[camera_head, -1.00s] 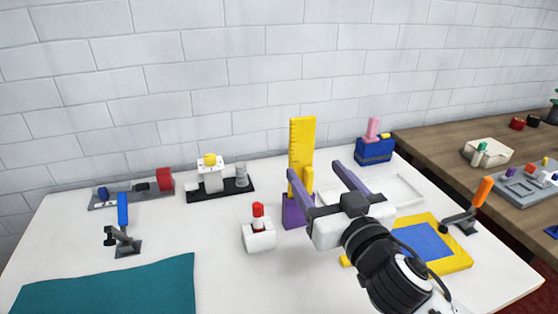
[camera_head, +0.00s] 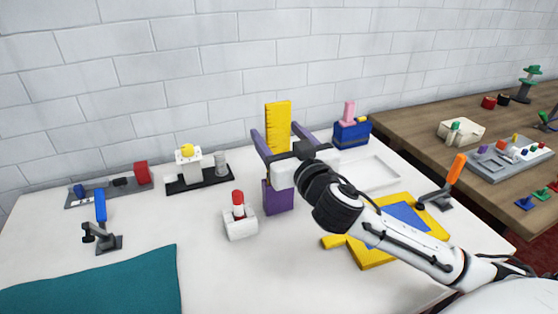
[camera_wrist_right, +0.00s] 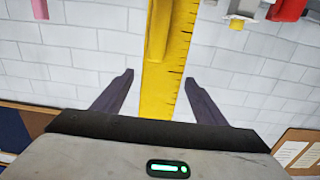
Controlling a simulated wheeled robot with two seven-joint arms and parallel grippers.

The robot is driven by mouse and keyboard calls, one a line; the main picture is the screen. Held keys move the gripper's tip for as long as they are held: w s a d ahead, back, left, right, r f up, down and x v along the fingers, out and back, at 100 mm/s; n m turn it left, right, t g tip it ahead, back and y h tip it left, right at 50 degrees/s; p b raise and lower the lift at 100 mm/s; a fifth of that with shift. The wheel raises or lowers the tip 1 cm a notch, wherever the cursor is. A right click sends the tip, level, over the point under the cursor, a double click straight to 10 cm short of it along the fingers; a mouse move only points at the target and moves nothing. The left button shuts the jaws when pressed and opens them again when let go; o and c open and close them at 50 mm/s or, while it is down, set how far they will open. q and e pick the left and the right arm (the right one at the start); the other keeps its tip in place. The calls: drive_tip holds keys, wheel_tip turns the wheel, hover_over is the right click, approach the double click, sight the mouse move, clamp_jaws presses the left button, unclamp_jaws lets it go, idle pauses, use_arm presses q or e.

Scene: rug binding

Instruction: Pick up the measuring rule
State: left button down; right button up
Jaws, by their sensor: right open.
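The yellow measuring rule (camera_head: 278,124) stands upright in a purple holder (camera_head: 277,198) on the white table. My right gripper (camera_head: 281,137) is in front of the rule, its two purple fingers spread to either side of it. In the right wrist view the rule (camera_wrist_right: 167,70) runs between the open fingers (camera_wrist_right: 158,84), with a gap on each side. The gripper hides the rule's lower part in the head view. My left gripper is not in view.
A white block with a red top (camera_head: 239,220) stands left of the holder. A blue block with a pink peg (camera_head: 351,134) is behind right. A yellow-and-blue piece (camera_head: 420,232) lies right, beneath my right arm. A teal cloth (camera_head: 95,285) covers the front left.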

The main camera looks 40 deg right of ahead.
drive_tip(key=c, duration=1.6)
